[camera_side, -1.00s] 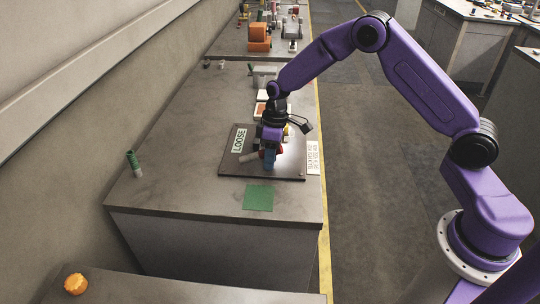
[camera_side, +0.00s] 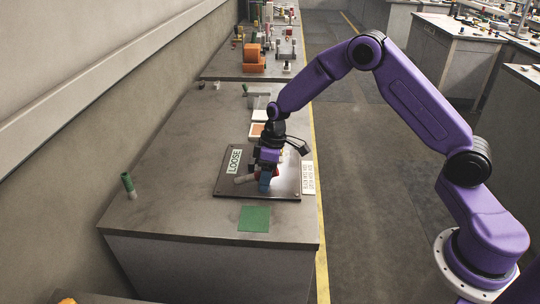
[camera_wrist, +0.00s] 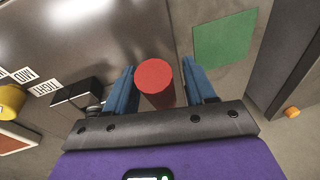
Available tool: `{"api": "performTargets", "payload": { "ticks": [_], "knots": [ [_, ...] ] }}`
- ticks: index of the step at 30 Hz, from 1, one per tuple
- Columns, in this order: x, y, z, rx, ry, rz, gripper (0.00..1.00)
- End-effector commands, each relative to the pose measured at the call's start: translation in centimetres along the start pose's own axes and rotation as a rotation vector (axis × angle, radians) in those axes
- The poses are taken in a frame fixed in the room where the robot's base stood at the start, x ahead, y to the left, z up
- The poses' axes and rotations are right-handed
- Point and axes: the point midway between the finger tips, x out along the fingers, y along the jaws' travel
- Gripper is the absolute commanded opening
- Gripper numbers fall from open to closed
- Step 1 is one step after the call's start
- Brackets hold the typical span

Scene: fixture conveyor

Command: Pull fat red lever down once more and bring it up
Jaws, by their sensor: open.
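The fat red lever (camera_wrist: 154,78) shows in the wrist view as a thick cylinder seen from its round end. It stands between the two blue fingers of my gripper (camera_wrist: 160,84), with a visible gap on the right side and a narrower one on the left. My gripper is open around it. In the side view my gripper (camera_side: 265,182) is low over the dark fixture plate (camera_side: 225,185), and only a bit of red shows beside the fingers. The lever's base is hidden by my gripper.
A green square (camera_side: 254,219) lies in front of the plate. A green-topped peg (camera_side: 128,185) stands at the bench's left. The front left bench top is clear.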

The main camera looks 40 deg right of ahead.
Motion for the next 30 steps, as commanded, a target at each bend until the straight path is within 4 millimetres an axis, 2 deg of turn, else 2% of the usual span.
{"api": "performTargets", "payload": {
  "ticks": [5, 21, 25, 30],
  "knots": [
    [-2.9, 0.0, -0.1, 0.0, 0.004, 0.002, 0.55],
    [-13.9, 0.0, -0.1, 0.0, 0.004, 0.002, 0.55],
    [-15.6, 0.0, -0.1, -0.001, 0.003, 0.001, 0.55],
    [-16.7, 0.0, 0.0, 0.0, 0.001, 0.001, 0.55]
  ]
}}
